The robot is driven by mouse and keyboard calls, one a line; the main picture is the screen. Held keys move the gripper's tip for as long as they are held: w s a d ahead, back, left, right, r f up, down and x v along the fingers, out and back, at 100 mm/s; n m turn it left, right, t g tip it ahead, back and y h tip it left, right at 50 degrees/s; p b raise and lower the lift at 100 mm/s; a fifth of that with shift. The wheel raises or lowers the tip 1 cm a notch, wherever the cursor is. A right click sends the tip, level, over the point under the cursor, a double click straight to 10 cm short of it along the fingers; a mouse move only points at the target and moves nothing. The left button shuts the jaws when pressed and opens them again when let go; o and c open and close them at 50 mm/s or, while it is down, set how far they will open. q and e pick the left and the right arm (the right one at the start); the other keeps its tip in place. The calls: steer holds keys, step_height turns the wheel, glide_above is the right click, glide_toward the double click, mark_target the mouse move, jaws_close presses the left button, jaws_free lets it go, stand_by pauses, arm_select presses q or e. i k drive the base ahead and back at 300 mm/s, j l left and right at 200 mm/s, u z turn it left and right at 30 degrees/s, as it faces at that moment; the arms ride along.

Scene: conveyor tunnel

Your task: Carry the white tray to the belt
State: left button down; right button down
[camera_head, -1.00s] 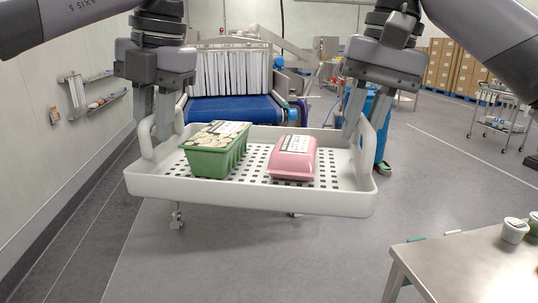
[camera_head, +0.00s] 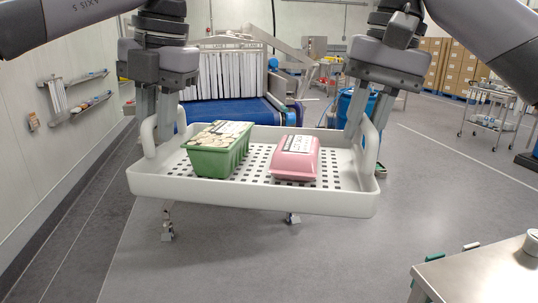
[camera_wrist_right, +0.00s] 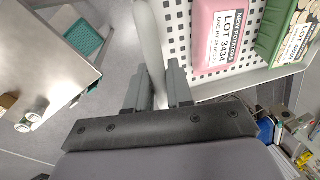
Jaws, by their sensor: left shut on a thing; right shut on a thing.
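The white tray (camera_head: 250,199) hangs level in front of me between both grippers in the head view. It carries a green punnet (camera_head: 216,160) with a pale, lumpy top and a pink pack (camera_head: 294,160) with a label. My left gripper (camera_head: 158,135) is shut on the tray's left handle. My right gripper (camera_head: 362,135) is shut on its right handle; the right wrist view shows the white handle (camera_wrist_right: 150,50) between the fingers. The blue belt (camera_head: 232,111) lies beyond the tray, its near part hidden by the tray and packs.
A wall with small shelves (camera_head: 90,105) runs along the left. A blue barrel (camera_head: 352,104) stands behind my right gripper. A wheeled cart (camera_head: 490,108) is at the right. Grey floor lies open ahead.

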mark_target(221, 113)
steer(key=i+j+z, duration=0.25)
steer(key=i+j, duration=0.45)
steer(key=i, duration=0.25)
steer(key=i+j+z, duration=0.3)
steer(key=i+j, duration=0.85)
steer(key=j, duration=0.15)
steer(key=i+j+z, duration=0.1)
steer(key=i+j, duration=0.15)
steer(key=i+j+z, duration=0.1)
steer(key=j, duration=0.4)
steer(key=i, duration=0.1)
